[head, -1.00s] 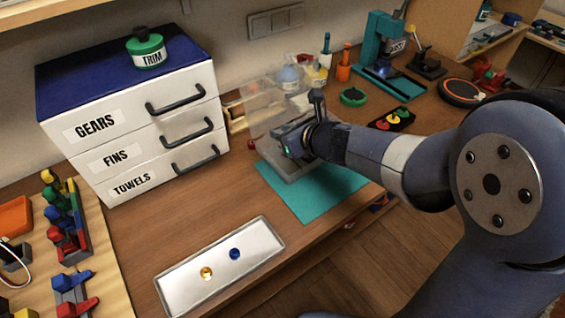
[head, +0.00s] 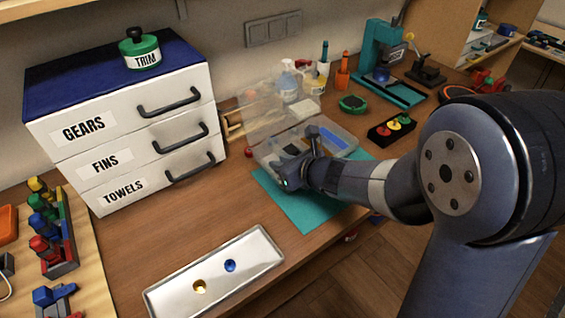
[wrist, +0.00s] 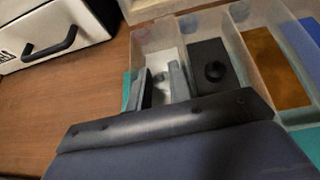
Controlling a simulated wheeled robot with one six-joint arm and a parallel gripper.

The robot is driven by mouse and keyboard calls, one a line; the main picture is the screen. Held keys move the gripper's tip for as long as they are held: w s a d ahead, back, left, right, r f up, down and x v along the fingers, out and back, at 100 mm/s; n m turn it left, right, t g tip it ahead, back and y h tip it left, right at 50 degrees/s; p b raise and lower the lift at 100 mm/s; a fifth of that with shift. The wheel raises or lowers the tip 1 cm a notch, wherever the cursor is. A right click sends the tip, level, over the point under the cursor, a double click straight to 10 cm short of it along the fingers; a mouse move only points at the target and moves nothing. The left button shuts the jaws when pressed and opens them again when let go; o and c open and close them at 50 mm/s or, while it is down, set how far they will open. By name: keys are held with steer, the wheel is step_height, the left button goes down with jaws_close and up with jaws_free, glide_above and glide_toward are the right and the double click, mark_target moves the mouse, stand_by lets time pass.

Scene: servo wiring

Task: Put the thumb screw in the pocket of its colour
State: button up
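A clear compartment box (head: 345,150) with its lid raised stands at the back of the teal mat; the wrist view shows pockets floored white (wrist: 168,57), black (wrist: 205,52), orange-brown (wrist: 268,55) and blue (wrist: 303,42). A round black thumb screw (wrist: 215,71) rests in the black pocket. A yellow thumb screw (head: 199,286) and a blue thumb screw (head: 230,266) lie in the pale metal tray (head: 262,252). My gripper (wrist: 163,78) is low over the white pocket, fingers apart, with light floor between them. Whether a small white thing is there I cannot tell.
A drawer cabinet (head: 140,135) stands left of the box. A small red ball-like thing (head: 249,152) lies beside the box. A black panel with coloured buttons (head: 392,128) is to its right. Bare wood lies between the tray and the cabinet.

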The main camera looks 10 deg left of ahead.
steer(key=shift+o, duration=0.8)
steer(key=shift+r, duration=0.15)
steer(key=shift+s+d+r+p, duration=0.1)
steer(key=shift+d+r+p, duration=0.1)
steer(key=shift+p, duration=0.1)
steer(key=p+v, duration=0.1)
steer(key=v, duration=0.9)
steer(key=shift+d+p, duration=0.1)
steer(key=shift+p, duration=0.3)
steer(key=shift+s+d+r, duration=0.25)
steer(key=shift+s+d, duration=0.2)
